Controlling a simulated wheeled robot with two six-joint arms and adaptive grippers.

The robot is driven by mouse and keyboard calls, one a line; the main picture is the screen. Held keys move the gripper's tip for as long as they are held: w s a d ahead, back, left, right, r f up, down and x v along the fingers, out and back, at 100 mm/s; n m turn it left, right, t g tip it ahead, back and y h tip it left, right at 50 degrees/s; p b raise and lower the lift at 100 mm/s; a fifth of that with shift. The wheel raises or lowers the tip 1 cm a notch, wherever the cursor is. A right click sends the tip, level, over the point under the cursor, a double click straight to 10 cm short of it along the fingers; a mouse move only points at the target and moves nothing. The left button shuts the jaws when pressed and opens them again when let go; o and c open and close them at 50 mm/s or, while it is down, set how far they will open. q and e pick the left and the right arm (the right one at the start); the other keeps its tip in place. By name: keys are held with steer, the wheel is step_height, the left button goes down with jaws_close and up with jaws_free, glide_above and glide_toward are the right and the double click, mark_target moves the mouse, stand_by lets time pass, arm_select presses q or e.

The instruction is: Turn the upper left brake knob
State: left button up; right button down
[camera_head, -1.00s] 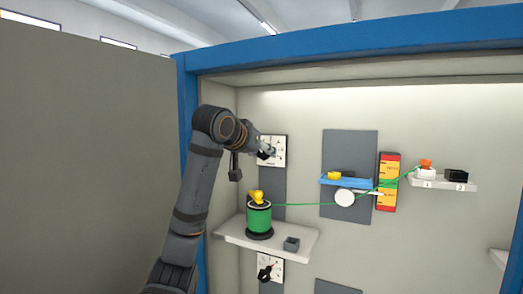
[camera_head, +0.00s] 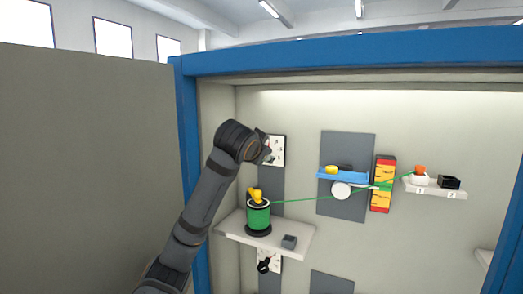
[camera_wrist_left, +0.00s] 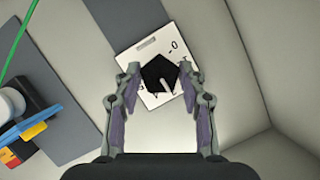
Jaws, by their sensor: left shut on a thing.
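The upper left brake knob (camera_wrist_left: 158,75) is black and sits on a white dial plate (camera_wrist_left: 150,50) marked with a scale. In the head view the plate (camera_head: 277,151) is on the back wall at the upper left, and my wrist hides the knob. My left gripper (camera_wrist_left: 160,74) has a finger on each side of the knob and is shut on it. A light pointer mark on the knob shows in the wrist view. My right gripper is not in view.
A green cable spool (camera_head: 258,215) stands on a shelf (camera_head: 225,224) below. A green cable (camera_head: 305,199) runs right past a white pulley (camera_head: 341,190). A lower knob (camera_head: 263,266) sits under the shelf. The cabinet's blue frame (camera_head: 187,150) is close to my arm.

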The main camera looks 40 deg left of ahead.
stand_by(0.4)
arm_select(q)
steer(key=o, duration=1.1)
steer(key=shift+w, duration=0.1)
steer(key=shift+o, duration=0.2)
steer(key=v, duration=0.7)
steer(key=shift+s, duration=0.2)
steer(key=shift+d, duration=0.15)
